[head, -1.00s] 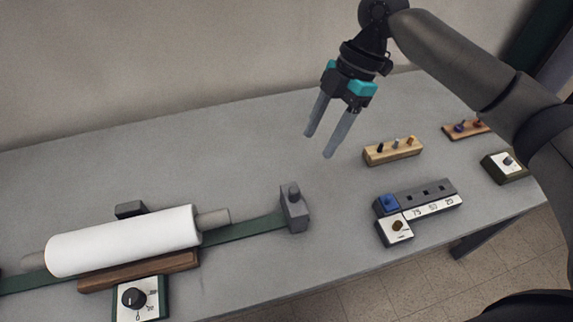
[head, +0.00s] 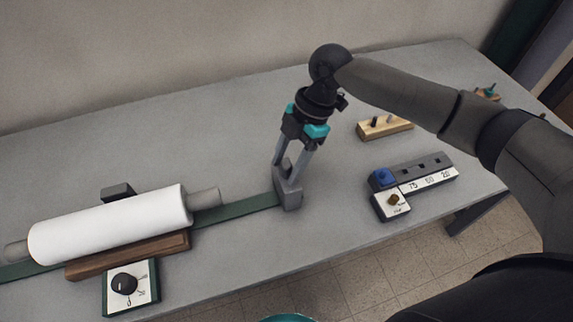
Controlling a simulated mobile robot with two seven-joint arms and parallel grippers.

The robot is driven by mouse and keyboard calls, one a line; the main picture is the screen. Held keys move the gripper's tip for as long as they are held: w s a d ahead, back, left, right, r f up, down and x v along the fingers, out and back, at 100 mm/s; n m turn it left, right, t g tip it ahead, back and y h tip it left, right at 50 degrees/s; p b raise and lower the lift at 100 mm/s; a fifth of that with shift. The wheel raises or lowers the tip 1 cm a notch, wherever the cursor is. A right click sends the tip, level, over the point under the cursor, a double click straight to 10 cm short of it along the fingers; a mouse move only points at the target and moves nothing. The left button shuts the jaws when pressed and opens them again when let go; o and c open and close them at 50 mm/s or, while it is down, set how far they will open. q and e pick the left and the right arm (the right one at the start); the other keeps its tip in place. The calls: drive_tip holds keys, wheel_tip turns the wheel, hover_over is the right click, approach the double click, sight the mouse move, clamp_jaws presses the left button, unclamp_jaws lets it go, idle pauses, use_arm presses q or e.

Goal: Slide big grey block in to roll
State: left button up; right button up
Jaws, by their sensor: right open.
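The big grey block (head: 289,193) stands on the right end of a green rail (head: 244,210), with a small knob on top. The white roll (head: 110,225) lies to its left on a wooden cradle (head: 130,256), with a grey core end (head: 206,199) sticking out toward the block. A gap separates the block from the core end. My right gripper (head: 288,178) is open and points down at the block, its fingers at either side of the block's upper part. I cannot tell whether they touch it. My left gripper is not in view.
A dial box (head: 131,286) sits in front of the roll. To the right are a grey numbered panel with a blue knob (head: 383,178) and a wooden peg block (head: 385,128).

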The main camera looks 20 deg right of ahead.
drive_tip(key=shift+a+f, duration=0.1)
drive_tip(key=shift+f, duration=0.15)
clamp_jaws()
idle(0.3)
idle(0.9)
